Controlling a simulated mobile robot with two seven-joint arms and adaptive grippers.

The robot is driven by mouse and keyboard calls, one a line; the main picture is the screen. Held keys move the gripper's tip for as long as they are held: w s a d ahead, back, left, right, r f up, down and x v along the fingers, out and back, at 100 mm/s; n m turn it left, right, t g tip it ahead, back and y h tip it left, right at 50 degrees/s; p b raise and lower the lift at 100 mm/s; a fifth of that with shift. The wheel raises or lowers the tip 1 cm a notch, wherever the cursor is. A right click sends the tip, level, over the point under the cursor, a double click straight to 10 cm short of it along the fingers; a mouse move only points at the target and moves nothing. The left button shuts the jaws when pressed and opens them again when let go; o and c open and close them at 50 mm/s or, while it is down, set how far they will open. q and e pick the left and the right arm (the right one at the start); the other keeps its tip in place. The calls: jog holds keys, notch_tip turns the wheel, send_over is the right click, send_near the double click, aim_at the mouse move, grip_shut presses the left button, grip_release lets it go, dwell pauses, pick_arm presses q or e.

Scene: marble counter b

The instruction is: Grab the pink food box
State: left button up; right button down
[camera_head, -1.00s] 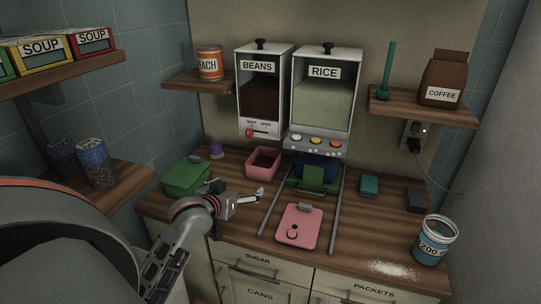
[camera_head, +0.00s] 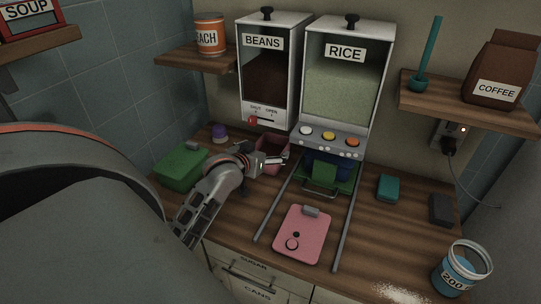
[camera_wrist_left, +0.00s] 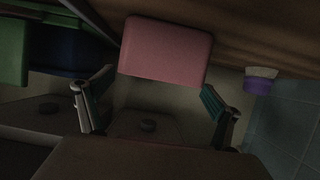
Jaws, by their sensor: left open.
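The pink food box (camera_head: 272,143) stands open-topped on the counter under the beans dispenser, partly hidden behind my left gripper. My left gripper (camera_head: 284,159) is just in front of it. In the left wrist view the pink box (camera_wrist_left: 165,50) shows just beyond and between the two spread fingers of my left gripper (camera_wrist_left: 157,82). The gripper is open and empty; whether a finger touches the box I cannot tell. The pink lid (camera_head: 302,236) lies on the counter near the front. My right gripper is not in view.
A green box (camera_head: 325,178) and a blue one (camera_head: 327,162) sit under the rice dispenser (camera_head: 345,85), between metal rails (camera_head: 347,218).

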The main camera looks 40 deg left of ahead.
aim_at(270, 153)
pick_arm(q)
jog(key=x, duration=0.4)
jog(key=shift+w+d+r, duration=0.1)
jog(key=shift+w, duration=0.05)
jog(key=c, duration=1.4)
jog(key=shift+r, duration=0.15)
